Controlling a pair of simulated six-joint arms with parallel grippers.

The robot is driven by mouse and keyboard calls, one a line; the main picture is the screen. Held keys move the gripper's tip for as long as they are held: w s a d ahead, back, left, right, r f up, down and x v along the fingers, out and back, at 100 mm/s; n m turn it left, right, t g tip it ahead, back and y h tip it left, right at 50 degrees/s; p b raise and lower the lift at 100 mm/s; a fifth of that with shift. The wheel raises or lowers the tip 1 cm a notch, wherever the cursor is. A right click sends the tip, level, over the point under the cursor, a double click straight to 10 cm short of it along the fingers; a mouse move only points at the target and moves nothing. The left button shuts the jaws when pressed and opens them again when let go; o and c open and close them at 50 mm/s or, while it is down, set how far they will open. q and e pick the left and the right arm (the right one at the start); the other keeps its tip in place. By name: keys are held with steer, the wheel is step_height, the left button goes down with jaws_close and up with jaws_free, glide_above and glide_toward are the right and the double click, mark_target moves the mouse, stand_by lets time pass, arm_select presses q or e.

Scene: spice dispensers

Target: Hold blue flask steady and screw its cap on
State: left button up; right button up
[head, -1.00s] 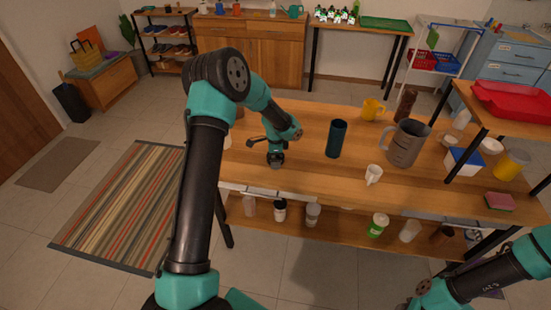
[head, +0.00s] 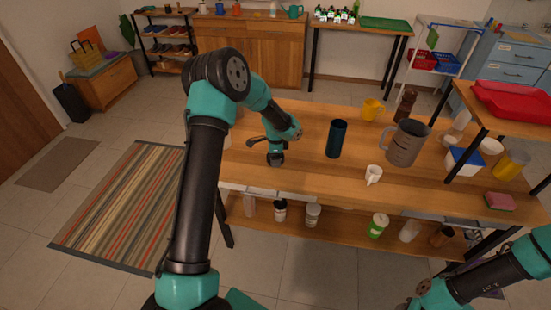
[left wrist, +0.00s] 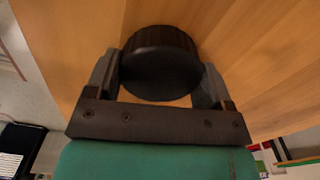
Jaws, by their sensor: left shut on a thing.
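The blue flask (head: 337,139) is a dark blue-teal cylinder standing upright on the wooden table, right of my left gripper and apart from it. My left gripper (head: 275,162) points down low over the table, left of the flask. In the left wrist view, my left gripper (left wrist: 160,80) is shut on a round black cap (left wrist: 160,62) with a ribbed side, one finger on each side of it. The cap is too small and dark to make out in the head view. My right gripper is out of view; only part of that arm shows at lower right.
A grey jug (head: 405,143), a white cup (head: 373,174), a yellow mug (head: 371,109) and a brown grinder (head: 405,104) stand right of the flask. The wood (head: 315,178) in front of the flask is bare. A shelf with a red tray (head: 510,100) rises at right.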

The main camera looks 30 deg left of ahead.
arm_select(q)
steer(key=shift+r, duration=0.1)
steer(key=shift+r, duration=1.5)
steer(key=shift+s+d+r, duration=0.1)
steer(key=shift+s+r, duration=0.1)
steer(key=shift+s, duration=0.05)
steer(key=s+d+r, duration=0.1)
steer(key=s+d, duration=0.7)
steer(key=s, duration=0.5)
steer(key=shift+r, duration=0.2)
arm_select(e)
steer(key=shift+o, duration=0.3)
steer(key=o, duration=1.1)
